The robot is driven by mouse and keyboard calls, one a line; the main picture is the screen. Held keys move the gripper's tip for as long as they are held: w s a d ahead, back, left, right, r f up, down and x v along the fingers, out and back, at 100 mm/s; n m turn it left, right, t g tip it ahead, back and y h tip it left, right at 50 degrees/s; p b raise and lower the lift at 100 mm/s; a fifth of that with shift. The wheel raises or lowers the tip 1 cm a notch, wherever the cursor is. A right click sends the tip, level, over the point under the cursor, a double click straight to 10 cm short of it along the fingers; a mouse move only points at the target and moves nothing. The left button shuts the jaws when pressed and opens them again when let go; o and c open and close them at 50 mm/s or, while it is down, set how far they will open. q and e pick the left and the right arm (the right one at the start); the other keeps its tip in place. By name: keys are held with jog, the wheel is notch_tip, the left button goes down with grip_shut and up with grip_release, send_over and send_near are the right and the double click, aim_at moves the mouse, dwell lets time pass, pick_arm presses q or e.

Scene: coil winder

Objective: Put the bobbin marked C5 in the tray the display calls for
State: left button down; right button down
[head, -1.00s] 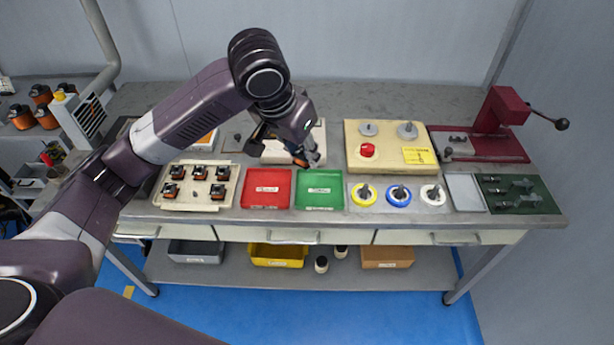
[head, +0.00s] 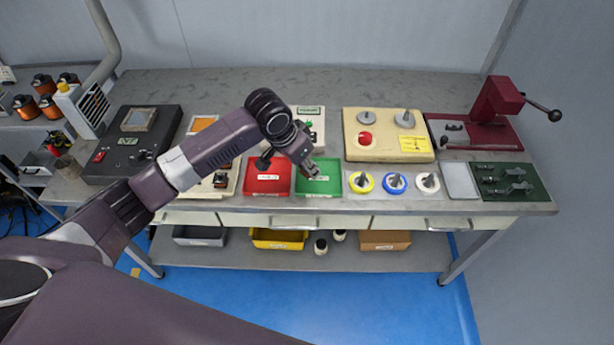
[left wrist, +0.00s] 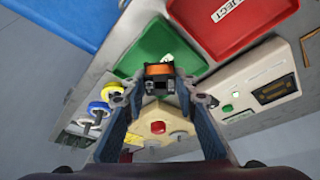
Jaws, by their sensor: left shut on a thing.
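My left gripper (head: 312,172) is over the green tray (head: 330,189). In the left wrist view its fingers (left wrist: 158,88) are shut on an orange-wound bobbin (left wrist: 159,70) with a dark body. The bobbin is in front of the green tray (left wrist: 145,48) there; I cannot tell its height above the tray floor. Its mark is not readable. The red tray (head: 268,186) is just left of the green one; its label reads REJECT in the left wrist view (left wrist: 215,35). A cream unit (head: 313,113) with a green-lit strip stands behind the trays; its text is too small to read. My right gripper is not in view.
A bobbin holder (head: 229,188) is partly hidden by my left arm. Yellow (head: 361,183), blue (head: 394,184) and white (head: 427,183) spools stand right of the green tray. A cream box with a red button (head: 365,138) is behind them. A black instrument (head: 127,145) stands at left.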

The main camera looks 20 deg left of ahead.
aim_at(310, 184)
pick_arm(q)
jog(key=shift+f, duration=2.85)
jog(key=c, duration=1.8)
grip_release()
jog(key=shift+f, duration=0.1)
jog(key=v, duration=1.2)
jog(key=shift+s+b, duration=0.1)
jog(key=shift+b, duration=0.2)
